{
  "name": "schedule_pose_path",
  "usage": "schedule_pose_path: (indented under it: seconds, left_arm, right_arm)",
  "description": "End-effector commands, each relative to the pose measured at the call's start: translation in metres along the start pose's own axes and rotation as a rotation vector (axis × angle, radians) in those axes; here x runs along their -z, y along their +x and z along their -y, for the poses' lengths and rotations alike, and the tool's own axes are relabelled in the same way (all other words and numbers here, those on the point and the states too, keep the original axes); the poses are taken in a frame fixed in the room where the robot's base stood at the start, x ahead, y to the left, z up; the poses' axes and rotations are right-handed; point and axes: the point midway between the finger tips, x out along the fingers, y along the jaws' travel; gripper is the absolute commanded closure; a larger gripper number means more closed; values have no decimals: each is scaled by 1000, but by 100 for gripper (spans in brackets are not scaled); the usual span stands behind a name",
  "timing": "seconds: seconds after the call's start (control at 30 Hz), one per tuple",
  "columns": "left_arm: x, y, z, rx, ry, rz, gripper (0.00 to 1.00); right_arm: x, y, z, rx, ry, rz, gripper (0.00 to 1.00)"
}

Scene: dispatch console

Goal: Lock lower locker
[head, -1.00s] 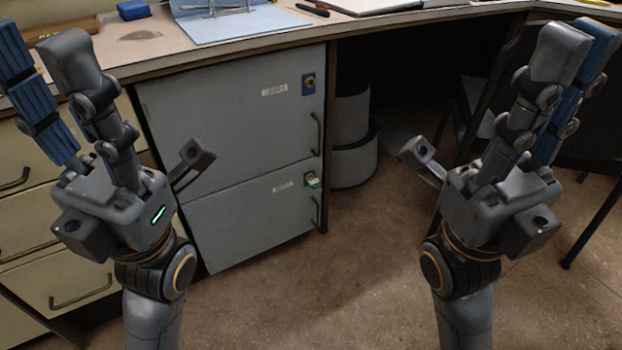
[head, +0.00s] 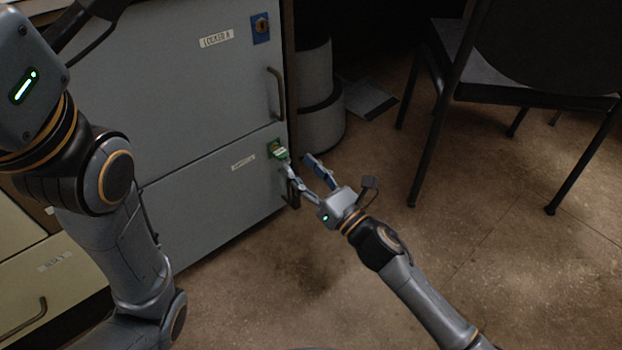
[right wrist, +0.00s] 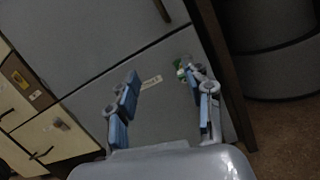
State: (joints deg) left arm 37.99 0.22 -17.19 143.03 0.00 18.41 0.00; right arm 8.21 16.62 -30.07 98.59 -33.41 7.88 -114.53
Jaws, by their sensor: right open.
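The lower locker (head: 212,205) is a closed grey door with a small label and a dark vertical handle at its right edge, partly behind my right gripper. Its green lock (head: 275,148) sits near the door's upper right corner. My right gripper (head: 297,158) is open, with one finger at the green lock in the head view; I cannot tell whether it touches. The right wrist view shows the spread fingers (right wrist: 160,78), with the green lock (right wrist: 179,64) by the right finger's tip.
The upper locker (head: 165,90) is closed, with a blue lock plate (head: 261,28) and a handle (head: 276,93). Cream drawers (head: 40,285) stand at the left. A grey cylinder (head: 318,115) stands beside the lockers, and a dark chair (head: 510,75) at the right.

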Motion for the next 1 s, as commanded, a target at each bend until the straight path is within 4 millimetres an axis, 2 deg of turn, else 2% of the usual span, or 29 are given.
schedule_pose_path:
  seconds: [0.03,0.1,0.2,0.43,1.0]
  left_arm:
    - [4,-1,-1,-3,1,-9,60]
    - [6,1,-2,-5,2,-15,60]
    - [7,3,-2,-7,2,-20,60]
    - [8,1,-3,-7,3,-20,60]
    - [12,-12,-5,-8,2,-21,60]
  right_arm:
    - [20,-4,8,16,-73,-36,49]
    - [35,-8,16,31,-155,-71,49]
    - [45,-11,22,40,-217,-97,49]
    - [48,3,23,41,-228,-99,49]
    - [53,66,26,40,-227,-97,49]
